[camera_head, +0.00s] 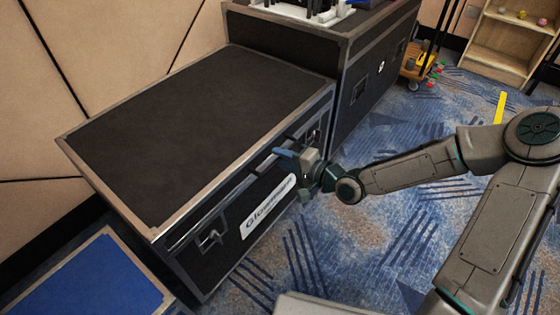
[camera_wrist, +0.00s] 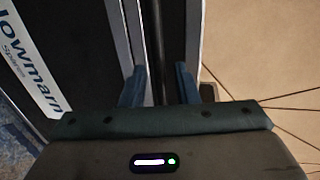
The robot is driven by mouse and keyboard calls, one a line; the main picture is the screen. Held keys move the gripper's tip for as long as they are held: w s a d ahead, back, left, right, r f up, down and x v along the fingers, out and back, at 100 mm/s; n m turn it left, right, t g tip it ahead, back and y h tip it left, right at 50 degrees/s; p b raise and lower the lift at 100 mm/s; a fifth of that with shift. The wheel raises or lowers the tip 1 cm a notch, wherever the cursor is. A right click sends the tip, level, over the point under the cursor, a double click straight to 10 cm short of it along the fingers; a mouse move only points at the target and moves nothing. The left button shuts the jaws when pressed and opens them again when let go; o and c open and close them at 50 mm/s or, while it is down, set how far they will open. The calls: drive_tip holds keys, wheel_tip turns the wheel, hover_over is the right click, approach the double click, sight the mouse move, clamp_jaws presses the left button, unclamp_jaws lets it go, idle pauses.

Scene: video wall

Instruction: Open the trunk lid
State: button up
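The trunk (camera_head: 205,245) is a dark flight case with metal edges and a white label on its front. Its flat black lid (camera_head: 200,120) lies level and closed. My gripper (camera_head: 274,160) is at the upper front of the trunk, near the lid's front edge and right of the middle. In the wrist view, my gripper's two blue fingers (camera_wrist: 161,84) are spread apart, with the dark lid edge strip (camera_wrist: 167,30) running between them. I cannot tell whether either finger touches it. A latch (camera_head: 211,238) shows on the front left.
A taller dark case (camera_head: 375,80) stands against the trunk's right side. A blue-topped box (camera_head: 95,280) is at the lower left. A beige panelled wall (camera_head: 110,45) is behind the trunk. Wooden shelves (camera_head: 500,45) stand far right.

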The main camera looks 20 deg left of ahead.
drive_tip(key=shift+w+a+f, duration=0.1)
drive_tip(key=shift+w+a, duration=0.1)
drive_tip(key=shift+a, duration=0.3)
clamp_jaws()
